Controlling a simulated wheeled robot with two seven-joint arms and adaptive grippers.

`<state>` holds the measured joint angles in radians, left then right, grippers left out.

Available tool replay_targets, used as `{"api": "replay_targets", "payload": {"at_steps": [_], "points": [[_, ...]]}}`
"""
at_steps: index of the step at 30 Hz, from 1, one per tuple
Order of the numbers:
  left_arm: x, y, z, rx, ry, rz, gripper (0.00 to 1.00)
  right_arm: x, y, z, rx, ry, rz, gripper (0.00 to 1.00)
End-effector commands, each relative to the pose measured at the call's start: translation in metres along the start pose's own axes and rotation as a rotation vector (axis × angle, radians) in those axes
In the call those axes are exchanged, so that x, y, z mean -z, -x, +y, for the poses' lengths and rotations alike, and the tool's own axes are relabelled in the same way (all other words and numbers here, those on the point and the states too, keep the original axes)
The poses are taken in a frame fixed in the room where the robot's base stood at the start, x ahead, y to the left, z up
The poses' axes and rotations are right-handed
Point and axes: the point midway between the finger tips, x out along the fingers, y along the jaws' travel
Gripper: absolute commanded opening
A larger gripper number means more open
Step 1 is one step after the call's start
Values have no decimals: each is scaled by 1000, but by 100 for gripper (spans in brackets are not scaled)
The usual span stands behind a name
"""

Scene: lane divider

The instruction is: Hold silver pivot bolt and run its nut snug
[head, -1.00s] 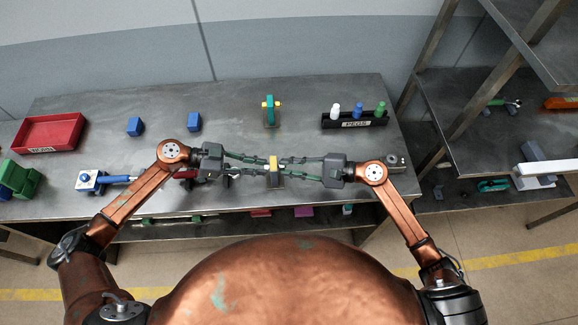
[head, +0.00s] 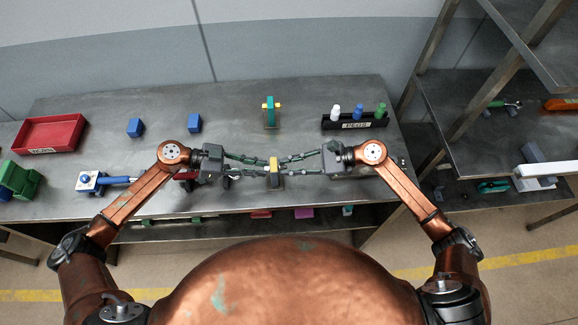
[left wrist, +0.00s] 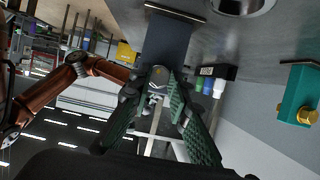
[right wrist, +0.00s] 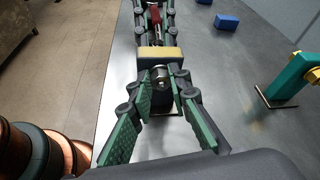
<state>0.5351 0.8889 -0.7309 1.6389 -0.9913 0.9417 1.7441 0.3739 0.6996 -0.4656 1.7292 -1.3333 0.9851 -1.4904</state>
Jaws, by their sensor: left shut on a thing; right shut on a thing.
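A grey stand with a yellow top block (head: 274,166) stands near the table's front edge, between my grippers. My left gripper (head: 264,162) is shut on the silver pivot bolt's head (left wrist: 158,75) at the stand's left side. My right gripper (head: 284,162) comes from the opposite side. In the right wrist view its green pads close around a small dark round nut (right wrist: 160,77), just in front of the yellow block (right wrist: 160,54). The fingers mostly hide bolt and nut in the head view. How tightly the nut sits I cannot tell.
A teal stand with a yellow peg (head: 270,112) stands behind. Two blue blocks (head: 135,127) and a red bin (head: 50,134) are at left. A black peg tray (head: 355,121) is at back right.

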Motion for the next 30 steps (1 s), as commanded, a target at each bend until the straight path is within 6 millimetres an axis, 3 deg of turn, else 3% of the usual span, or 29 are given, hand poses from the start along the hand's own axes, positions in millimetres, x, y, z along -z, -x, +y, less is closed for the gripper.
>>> {"api": "replay_targets", "payload": {"at_steps": [30], "points": [[-1,1,-1,3,1,-1,0,6,-1,-13,-347,-847,1,0]]}}
